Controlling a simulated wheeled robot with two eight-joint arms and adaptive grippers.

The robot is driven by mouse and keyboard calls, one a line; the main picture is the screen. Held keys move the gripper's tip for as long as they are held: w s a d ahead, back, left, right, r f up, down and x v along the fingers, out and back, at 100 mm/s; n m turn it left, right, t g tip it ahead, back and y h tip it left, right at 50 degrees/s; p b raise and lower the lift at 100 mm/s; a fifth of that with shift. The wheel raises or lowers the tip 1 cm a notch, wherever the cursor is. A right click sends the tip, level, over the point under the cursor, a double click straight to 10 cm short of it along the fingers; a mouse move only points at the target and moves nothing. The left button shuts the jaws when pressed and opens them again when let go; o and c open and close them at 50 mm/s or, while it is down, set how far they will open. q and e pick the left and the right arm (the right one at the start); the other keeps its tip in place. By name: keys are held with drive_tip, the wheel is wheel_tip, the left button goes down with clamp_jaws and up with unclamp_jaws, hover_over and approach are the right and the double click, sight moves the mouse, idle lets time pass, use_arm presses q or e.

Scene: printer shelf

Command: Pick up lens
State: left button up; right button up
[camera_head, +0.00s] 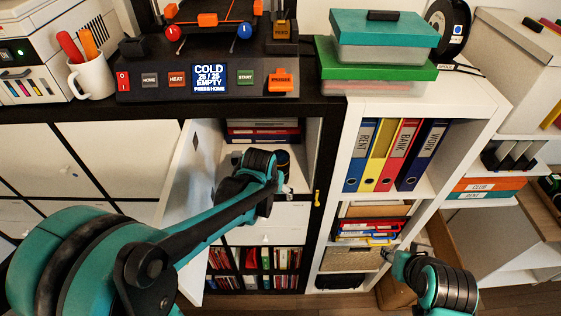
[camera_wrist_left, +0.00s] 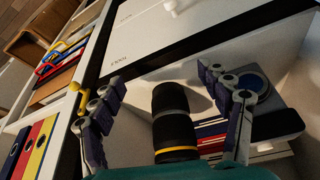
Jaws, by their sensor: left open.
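The lens is a black cylinder with a yellow ring (camera_wrist_left: 174,125), seen in the left wrist view. It stands out between the two spread fingers of my left gripper (camera_wrist_left: 160,82), with a visible gap on each side. In the head view my left gripper (camera_head: 282,188) reaches into the open shelf compartment, and my arm covers much of that area, so I cannot clearly make out the lens there. My right gripper (camera_head: 390,254) is low in front of the white shelf, small and partly hidden by its own wrist; its fingers are unclear.
An open white door (camera_head: 188,170) stands left of the compartment. A yellow handle (camera_head: 317,198) is on the dark frame at its right. Books or flat boxes (camera_head: 262,132) lie at the compartment's back. Colored binders (camera_head: 381,155) fill the shelf to the right. A printer control panel (camera_head: 210,80) sits above.

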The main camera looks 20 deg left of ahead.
sight(281, 168)
use_arm(q)
drive_tip(key=w, duration=0.4)
drive_tip(key=shift+w, duration=0.4)
drive_tip(key=w, duration=0.4)
drive_tip(key=w+f, duration=0.1)
drive_tip(key=w, duration=0.1)
drive_tip(key=shift+a, duration=0.1)
drive_tip(key=shift+s, duration=0.15)
drive_tip(key=c, duration=1.6)
drive_tip(key=shift+r, duration=0.1)
